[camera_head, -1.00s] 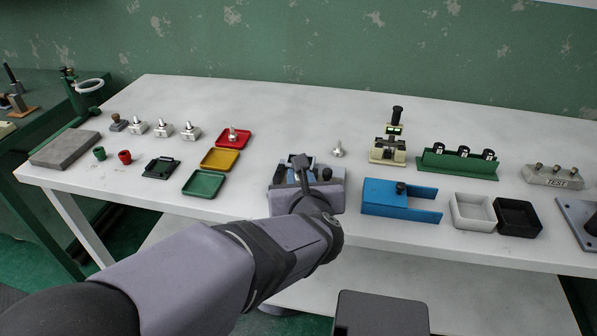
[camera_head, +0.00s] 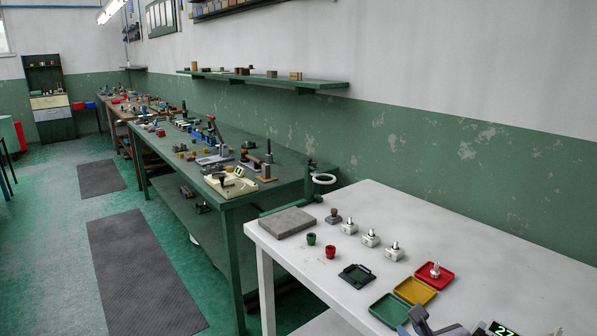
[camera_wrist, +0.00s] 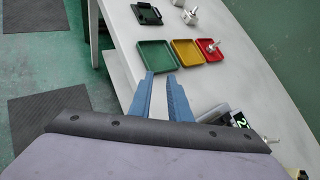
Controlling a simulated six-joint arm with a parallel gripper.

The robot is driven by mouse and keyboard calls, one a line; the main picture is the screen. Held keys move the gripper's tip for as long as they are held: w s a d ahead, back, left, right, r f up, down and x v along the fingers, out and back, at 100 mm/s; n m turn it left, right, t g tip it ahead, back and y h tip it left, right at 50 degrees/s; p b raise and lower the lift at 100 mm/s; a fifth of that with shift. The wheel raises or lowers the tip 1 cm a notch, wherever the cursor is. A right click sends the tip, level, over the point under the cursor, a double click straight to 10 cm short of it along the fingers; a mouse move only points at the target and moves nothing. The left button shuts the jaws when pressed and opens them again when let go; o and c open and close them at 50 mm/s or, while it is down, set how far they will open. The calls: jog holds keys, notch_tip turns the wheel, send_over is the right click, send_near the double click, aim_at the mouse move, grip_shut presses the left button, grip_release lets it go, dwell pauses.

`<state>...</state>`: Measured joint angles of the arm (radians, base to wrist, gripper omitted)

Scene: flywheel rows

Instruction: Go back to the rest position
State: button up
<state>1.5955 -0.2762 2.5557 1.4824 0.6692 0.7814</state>
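My gripper (camera_wrist: 161,77) shows in the wrist view as two blue fingers with a clear gap between them. It is open and empty, above the white table near its front edge. The fingertips point toward the green tray (camera_wrist: 157,57) and appear apart from it.
The yellow tray (camera_head: 415,291) and red tray (camera_head: 447,274) stand in a row; a metal knobbed part (camera_head: 435,270) sits in the red one. A black fixture (camera_head: 356,276), green cup (camera_head: 311,239), red cup (camera_head: 331,252) and grey slab (camera_head: 287,222) lie farther left. A cluttered green bench (camera_head: 230,204) stands beyond.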

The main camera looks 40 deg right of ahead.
jog(key=w+a+f+n+g+y+p, duration=0.1)
jog(key=w+a+n+y+p, duration=0.25)
jog(key=w+a+n, duration=0.4)
jog(key=w+a+n+y+p, duration=0.2)
jog(key=w+a+n+y, duration=0.25)
jog(key=a+n, duration=0.55)
jog(key=s+a+r+n+g+p, duration=0.1)
jog(key=s+a+n+g+p, duration=0.1)
jog(key=a+n, duration=0.6)
jog(key=s+a+r+n+g+p, duration=0.1)
jog(key=a+n+g+p, duration=0.4)
jog(key=n, duration=1)
jog(key=s+a+p, duration=0.1)
jog(key=a+p, duration=0.1)
jog(key=a, duration=0.2)
jog(key=shift+s+a, duration=0.25)
jog(key=shift+s, duration=0.05)
